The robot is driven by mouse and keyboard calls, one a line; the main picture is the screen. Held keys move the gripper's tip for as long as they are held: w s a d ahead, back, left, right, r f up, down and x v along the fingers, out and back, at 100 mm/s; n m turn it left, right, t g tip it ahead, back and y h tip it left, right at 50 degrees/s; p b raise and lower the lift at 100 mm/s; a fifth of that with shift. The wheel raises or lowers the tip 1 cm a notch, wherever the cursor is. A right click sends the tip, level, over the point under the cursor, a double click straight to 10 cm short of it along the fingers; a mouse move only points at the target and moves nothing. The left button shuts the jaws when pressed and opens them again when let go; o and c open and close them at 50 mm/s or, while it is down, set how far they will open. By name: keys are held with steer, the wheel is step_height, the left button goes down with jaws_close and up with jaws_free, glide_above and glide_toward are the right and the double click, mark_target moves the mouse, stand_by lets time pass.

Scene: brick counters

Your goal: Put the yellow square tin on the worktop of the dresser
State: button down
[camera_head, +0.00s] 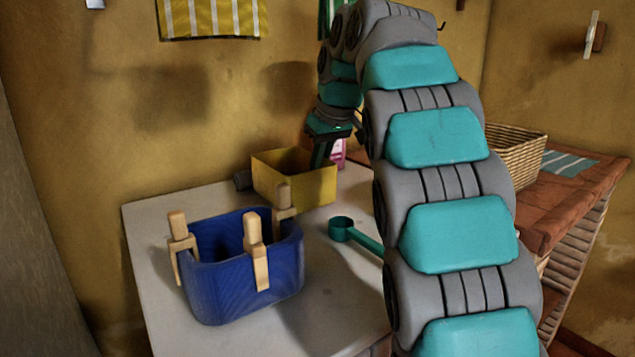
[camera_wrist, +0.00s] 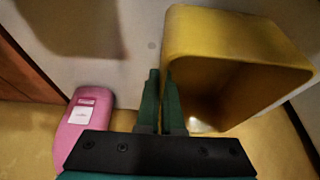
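The yellow square tin (camera_head: 295,187) is open-topped and stands on, or just above, the pale worktop (camera_head: 160,225) near the back wall. It also shows on the right in the wrist view (camera_wrist: 235,42), its dark inside facing the camera. My gripper (camera_head: 322,152) is at the tin's back right rim. In the wrist view its two dark green fingers (camera_wrist: 160,85) point at the tin's near-left edge, tips close together, seemingly pinching the wall. Whether the tin's base touches the surface is hard to tell.
A blue basket with wooden pegs (camera_head: 245,275) stands in front of the tin. A teal scoop (camera_head: 341,229) lies to its right. A pink bottle (camera_wrist: 82,122) stands close behind. A brick counter (camera_head: 565,205) with a wicker basket (camera_head: 515,155) and striped cloth (camera_head: 568,163) is at right.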

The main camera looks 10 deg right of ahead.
steer(key=shift+f, duration=1.5)
steer(key=shift+f, duration=0.2)
steer(key=c, duration=1.1)
jaws_free()
steer(key=shift+o, duration=0.2)
steer(key=shift+r, duration=0.2)
